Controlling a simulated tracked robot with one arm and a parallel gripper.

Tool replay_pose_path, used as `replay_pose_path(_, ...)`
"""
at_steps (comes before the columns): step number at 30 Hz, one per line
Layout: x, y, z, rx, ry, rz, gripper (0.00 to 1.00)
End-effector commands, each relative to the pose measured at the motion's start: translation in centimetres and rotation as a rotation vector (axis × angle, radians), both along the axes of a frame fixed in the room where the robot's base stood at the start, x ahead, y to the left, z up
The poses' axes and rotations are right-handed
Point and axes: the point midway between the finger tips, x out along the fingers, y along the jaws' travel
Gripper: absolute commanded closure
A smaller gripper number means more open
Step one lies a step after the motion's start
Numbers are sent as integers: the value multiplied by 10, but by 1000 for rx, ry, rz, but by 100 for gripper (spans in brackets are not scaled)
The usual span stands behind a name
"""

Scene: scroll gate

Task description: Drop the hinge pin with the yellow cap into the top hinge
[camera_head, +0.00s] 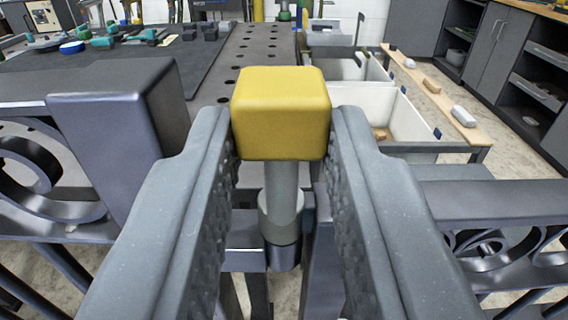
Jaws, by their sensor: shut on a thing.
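The hinge pin has a square yellow cap (281,115) and a pale grey shaft (281,178) pointing down. My gripper (281,135) is shut on the cap, one ridged finger on each side. Below the shaft is a wider grey cylinder (280,218) with a dark cylinder (284,257) under it, which look like hinge knuckles. The shaft lines up with them in this view, but I cannot tell whether its tip is above or inside them. The cap hides the top of the shaft, and my fingers hide the sides of the hinge area.
A dark metal post (110,150) with scrollwork (35,180) stands close on the left. More scrollwork (490,250) and a rail are on the right. Behind are a perforated bench (255,45) with tools, white bins (410,125) and grey cabinets (485,45).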

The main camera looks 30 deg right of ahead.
Motion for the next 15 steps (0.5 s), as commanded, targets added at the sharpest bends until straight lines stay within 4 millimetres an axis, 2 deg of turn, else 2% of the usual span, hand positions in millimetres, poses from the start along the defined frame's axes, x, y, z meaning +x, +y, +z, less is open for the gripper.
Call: replay_pose_path(15,11,-7,-1,-1,-4,0,100)
